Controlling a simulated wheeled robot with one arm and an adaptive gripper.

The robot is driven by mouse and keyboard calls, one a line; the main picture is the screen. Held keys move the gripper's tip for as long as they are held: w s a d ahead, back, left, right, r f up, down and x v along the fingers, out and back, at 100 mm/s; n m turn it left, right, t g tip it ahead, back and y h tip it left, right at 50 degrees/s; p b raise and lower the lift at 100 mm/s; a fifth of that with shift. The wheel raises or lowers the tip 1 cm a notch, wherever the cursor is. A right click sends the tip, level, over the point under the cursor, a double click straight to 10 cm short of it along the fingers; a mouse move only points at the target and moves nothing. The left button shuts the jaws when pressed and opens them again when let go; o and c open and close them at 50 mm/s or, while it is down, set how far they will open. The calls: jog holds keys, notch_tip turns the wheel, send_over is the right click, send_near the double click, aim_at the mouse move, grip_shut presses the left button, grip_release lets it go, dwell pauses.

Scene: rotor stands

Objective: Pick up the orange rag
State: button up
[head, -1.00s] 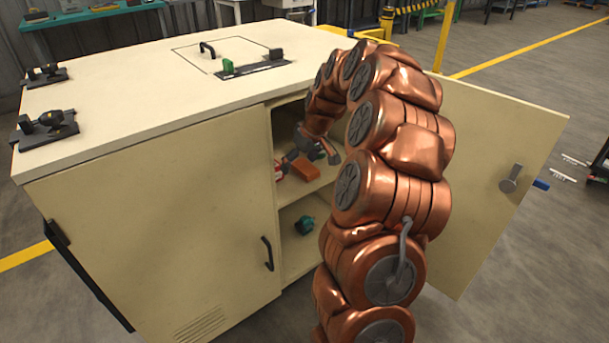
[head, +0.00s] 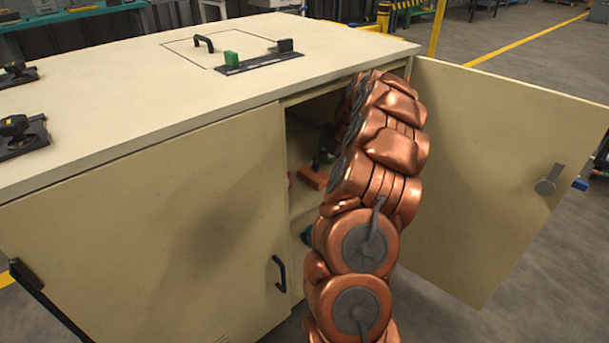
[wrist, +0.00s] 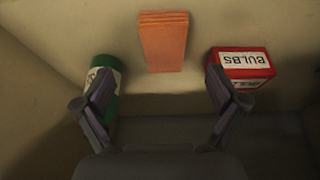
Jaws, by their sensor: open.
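The orange rag (wrist: 163,42) is a folded flat rectangle on the cabinet shelf, upper middle in the wrist view. In the head view the rag (head: 313,178) shows inside the open cabinet, partly covered by my arm. My gripper (wrist: 159,75) is open and empty, its two fingers spread wide. The rag lies beyond the fingertips, roughly centred between them, and I see no contact.
A green can (wrist: 106,70) is left of the rag, close to the left finger. A red BULBS box (wrist: 240,65) is right of it, close to the right finger. The cabinet door (head: 500,170) stands open at right; the left door (head: 150,230) is shut.

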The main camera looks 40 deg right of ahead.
aim_at(317, 175)
jog(key=shift+w+a+r, duration=0.1)
jog(key=shift+w+a, duration=0.05)
jog(key=shift+w, duration=0.3)
jog(key=shift+w+f, duration=0.2)
jog(key=shift+f, duration=0.1)
jog(key=shift+b+x, duration=0.95)
jog(key=shift+x, duration=2.6)
jog(key=shift+s+a, duration=0.15)
jog(key=c, duration=1.3)
jog(key=shift+c, duration=0.2)
